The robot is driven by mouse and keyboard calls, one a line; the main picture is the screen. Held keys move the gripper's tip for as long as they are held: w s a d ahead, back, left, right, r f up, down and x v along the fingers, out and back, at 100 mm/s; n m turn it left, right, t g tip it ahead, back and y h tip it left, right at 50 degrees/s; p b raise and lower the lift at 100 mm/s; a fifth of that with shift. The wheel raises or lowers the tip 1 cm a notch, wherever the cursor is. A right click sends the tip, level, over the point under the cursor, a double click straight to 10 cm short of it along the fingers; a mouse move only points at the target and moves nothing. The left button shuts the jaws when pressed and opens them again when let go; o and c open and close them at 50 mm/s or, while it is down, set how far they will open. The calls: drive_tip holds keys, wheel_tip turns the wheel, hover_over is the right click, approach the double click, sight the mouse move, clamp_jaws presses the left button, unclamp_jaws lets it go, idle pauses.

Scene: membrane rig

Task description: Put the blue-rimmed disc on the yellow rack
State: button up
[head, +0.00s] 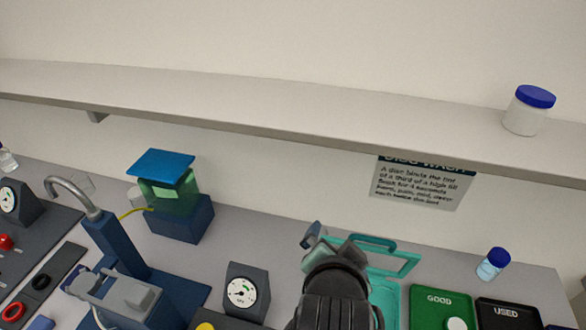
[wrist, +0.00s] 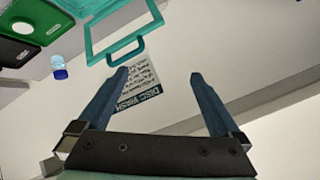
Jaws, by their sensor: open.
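My gripper (head: 327,240) is raised over the back of the bench in the head view, in front of a teal frame. In the wrist view my gripper (wrist: 158,76) is open, with nothing between its two blue fingers. I cannot make out a blue-rimmed disc for sure. A small blue rounded thing (head: 40,323) is cut off at the lower left edge of the head view. A small yellow patch (head: 205,326) shows at the bottom edge; I cannot tell if it belongs to the yellow rack.
A teal handled frame (head: 414,262) stands by my gripper. A green GOOD tray (head: 425,312) holds a white disc (head: 456,324), beside a black USED tray (head: 490,309). A blue-capped jar (head: 490,267) stands behind. A gauge (head: 243,293) and blue rig (head: 115,247) are left; a shelf (head: 300,112) spans above.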

drive_tip(key=w+a+r+n+t, duration=0.25)
drive_tip(key=r+t, duration=0.25)
drive_tip(key=r, duration=0.8)
drive_tip(key=w+a+r+n+t, duration=0.1)
drive_tip(key=a+r+n+t, duration=0.3)
drive_tip(key=r, duration=1)
drive_tip(key=s+r+n+t+y, duration=0.1)
drive_tip(key=s+r+t, duration=0.3)
drive_tip(key=r, duration=0.5)
drive_tip(key=s+r+n+t+y, duration=0.1)
drive_tip(key=s+r+t, duration=0.3)
drive_tip(key=r, duration=0.5)
drive_tip(key=s+n, duration=0.1)
drive_tip(key=s, duration=0.1)
drive_tip(key=shift+s+a, duration=0.3)
drive_tip(key=shift+a, duration=0.05)
wheel_tip(320, 180, down, 6)
drive_tip(key=b, duration=0.6)
drive_tip(key=shift+f, duration=0.25)
drive_tip(key=shift+a, duration=0.1)
